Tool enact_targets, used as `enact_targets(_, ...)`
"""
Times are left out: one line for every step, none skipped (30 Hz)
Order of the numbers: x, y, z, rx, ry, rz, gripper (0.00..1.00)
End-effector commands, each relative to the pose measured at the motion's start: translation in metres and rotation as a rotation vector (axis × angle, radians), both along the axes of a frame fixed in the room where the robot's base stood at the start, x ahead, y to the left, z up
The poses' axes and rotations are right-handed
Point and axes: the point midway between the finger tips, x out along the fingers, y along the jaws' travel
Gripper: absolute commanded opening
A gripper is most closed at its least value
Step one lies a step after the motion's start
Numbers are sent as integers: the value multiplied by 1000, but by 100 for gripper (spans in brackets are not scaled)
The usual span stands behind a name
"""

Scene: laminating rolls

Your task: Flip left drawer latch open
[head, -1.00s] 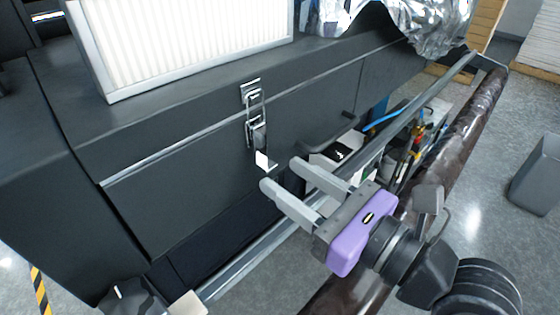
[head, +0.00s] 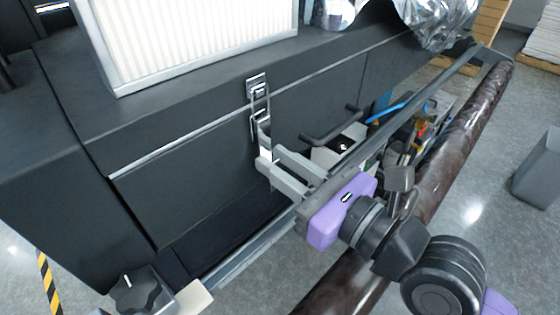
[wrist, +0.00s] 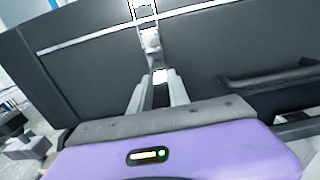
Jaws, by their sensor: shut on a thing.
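The metal drawer latch (head: 260,108) is on the dark front of the machine, left of a black drawer handle (head: 333,127). Its wire loop still reaches up to the catch plate (head: 256,84) on the upper panel. My gripper (head: 270,165) is at the bottom of the latch, its grey fingers shut on the light-tipped lower end of the lever. In the wrist view the latch (wrist: 150,40) rises straight ahead from between the fingertips (wrist: 160,76). The fingers hide part of the lever end.
A white pleated filter panel (head: 200,40) stands on the machine top. Crumpled foil (head: 430,20) lies to its right. A long dark roll (head: 450,150) and a metal rail (head: 400,120) run diagonally along the right. A black knob (head: 138,290) is at lower left.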

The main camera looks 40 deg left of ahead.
Motion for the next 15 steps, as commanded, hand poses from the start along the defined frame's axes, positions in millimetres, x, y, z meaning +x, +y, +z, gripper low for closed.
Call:
enact_targets(0, 0, 1, -3, 0, 0, 0)
enact_targets(0, -1, 2, -5, 0, 0, 0)
enact_targets(0, -1, 3, -10, 1, 0, 0)
enact_targets(0, -1, 3, -14, 1, 0, 0)
enact_targets(0, -2, 4, -19, 1, 0, 0)
enact_targets(0, -2, 6, -28, 2, -1, 0)
enact_targets(0, -3, 7, -37, 2, -1, 0)
enact_targets(0, -3, 8, -47, 3, -1, 0)
enact_targets(0, -4, 10, -61, 3, -1, 0)
enact_targets(0, -5, 11, -74, 5, -1, 0)
enact_targets(0, -5, 12, -87, 6, 0, 0)
enact_targets(0, -6, 14, -107, 7, 0, 0)
enact_targets(0, -7, 15, -123, 9, -1, 0)
enact_targets(0, -8, 16, -140, 10, -1, 0)
enact_targets(-1, -10, 18, -164, 12, 0, 0)
